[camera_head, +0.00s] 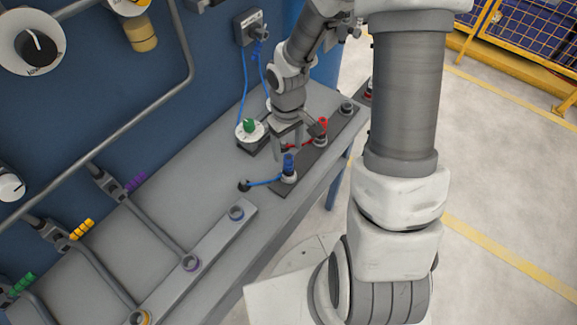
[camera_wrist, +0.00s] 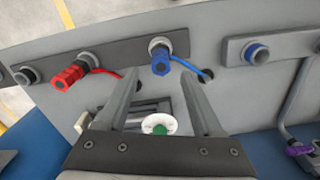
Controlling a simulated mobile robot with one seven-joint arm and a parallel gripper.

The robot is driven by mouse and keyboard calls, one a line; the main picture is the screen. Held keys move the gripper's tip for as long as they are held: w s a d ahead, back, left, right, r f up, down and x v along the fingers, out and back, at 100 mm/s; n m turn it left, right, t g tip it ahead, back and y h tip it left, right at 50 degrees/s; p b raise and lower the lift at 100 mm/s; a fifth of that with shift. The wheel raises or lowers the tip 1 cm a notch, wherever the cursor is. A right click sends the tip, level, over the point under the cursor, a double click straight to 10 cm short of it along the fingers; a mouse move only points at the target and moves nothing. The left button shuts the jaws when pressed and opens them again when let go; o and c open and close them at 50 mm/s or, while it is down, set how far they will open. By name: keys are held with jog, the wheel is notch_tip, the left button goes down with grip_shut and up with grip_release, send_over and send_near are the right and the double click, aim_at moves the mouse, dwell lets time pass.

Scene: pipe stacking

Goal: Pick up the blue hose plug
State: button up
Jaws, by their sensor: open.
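The blue hose plug (camera_head: 289,164) stands in a socket on a dark strip on the grey bench, with a blue hose running left from it. In the wrist view the blue plug (camera_wrist: 161,64) lies ahead of the fingertips, roughly between their lines. My gripper (camera_head: 289,143) is open and empty, just behind the blue plug in the head view. In the wrist view my gripper (camera_wrist: 160,85) shows two spread fingers, apart from the plug.
A red hose plug (camera_head: 322,125) stands in the same dark strip (camera_head: 308,172), near my gripper. A green-knobbed round fitting (camera_head: 249,129) is to the left. A grey strip with coloured ring sockets (camera_head: 215,235) lies nearer. Pipes run along the blue wall.

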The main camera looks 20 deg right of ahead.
aim_at(288, 157)
jog(key=shift+s+f+b, duration=0.15)
jog(key=shift+f+b, duration=0.15)
jog(key=shift+f, duration=2.75)
grip_shut()
